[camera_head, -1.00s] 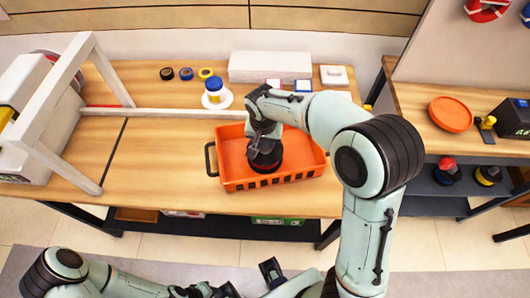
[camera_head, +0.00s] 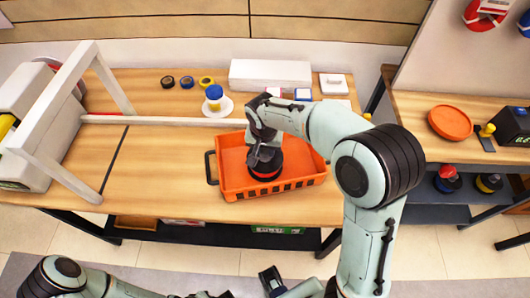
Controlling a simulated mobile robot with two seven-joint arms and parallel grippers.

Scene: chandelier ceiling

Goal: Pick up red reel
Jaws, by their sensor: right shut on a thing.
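A dark reel with a red rim (camera_head: 266,172) stands inside the orange basket (camera_head: 222,167) on the wooden table. My right gripper (camera_head: 264,155) reaches down into the basket from above and is shut on this reel. The gripper covers the reel's upper part, and its fingertips are hard to make out. The reel's lower part is still within the basket walls; I cannot tell whether it touches the bottom.
Small tape rolls (camera_head: 187,82), a blue-topped item on a white saucer (camera_head: 214,105) and a white box (camera_head: 270,75) stand behind the basket. A white frame (camera_head: 165,120) crosses the table at left. A right-hand table holds an orange plate (camera_head: 450,122); reels (camera_head: 447,179) sit below.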

